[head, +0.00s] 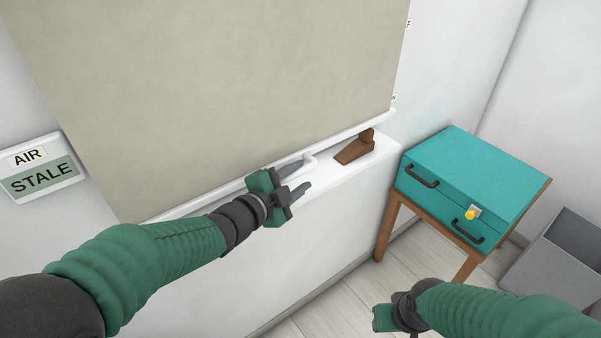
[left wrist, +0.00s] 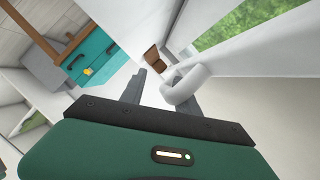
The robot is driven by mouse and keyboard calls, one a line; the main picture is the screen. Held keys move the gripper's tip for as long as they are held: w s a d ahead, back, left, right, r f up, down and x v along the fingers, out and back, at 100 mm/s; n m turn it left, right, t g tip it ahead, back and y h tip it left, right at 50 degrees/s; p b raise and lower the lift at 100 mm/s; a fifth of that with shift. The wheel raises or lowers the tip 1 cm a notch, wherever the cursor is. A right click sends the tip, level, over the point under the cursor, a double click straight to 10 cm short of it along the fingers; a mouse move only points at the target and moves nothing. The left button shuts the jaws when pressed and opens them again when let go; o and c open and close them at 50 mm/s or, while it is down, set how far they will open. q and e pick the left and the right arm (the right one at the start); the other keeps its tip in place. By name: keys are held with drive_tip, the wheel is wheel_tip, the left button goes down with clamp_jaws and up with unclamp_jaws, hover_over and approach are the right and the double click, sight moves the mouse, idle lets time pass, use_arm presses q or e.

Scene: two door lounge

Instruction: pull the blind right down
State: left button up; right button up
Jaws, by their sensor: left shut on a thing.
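The beige blind (head: 220,80) hangs over the window and covers most of it in the head view. Its white bottom bar (head: 362,126) runs just above the sill (head: 345,178), and the remaining gap is hard to judge from above. A white pull handle (head: 310,162) sticks out from the bar. My left gripper (head: 299,178) is shut on this handle. The handle also shows large at the fingers in the left wrist view (left wrist: 188,84). My right gripper (head: 386,318) hangs low over the floor at the bottom edge; its fingertips are not clear.
A brown wedge (head: 355,148) sits on the sill right of the handle. A teal cabinet (head: 480,175) with a yellow knob stands to the right, beside a grey bin (head: 560,260). An AIR STALE sign (head: 40,168) is at left. Green outdoors (left wrist: 240,25) shows in the left wrist view.

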use_arm(q)
drive_tip(key=shift+o, duration=0.9)
drive_tip(key=shift+a+f, duration=0.15)
drive_tip(key=shift+f, duration=0.1)
drive_tip(key=shift+w+r, duration=0.1)
drive_tip(key=shift+r, duration=0.2)
drive_tip(key=shift+s+a+r, duration=0.1)
drive_tip(key=shift+s+a, duration=0.05)
drive_tip(key=shift+s, duration=0.2)
drive_tip(key=v, duration=1.6)
drive_tip(key=shift+f, duration=0.25)
drive_tip(key=shift+a, duration=0.1)
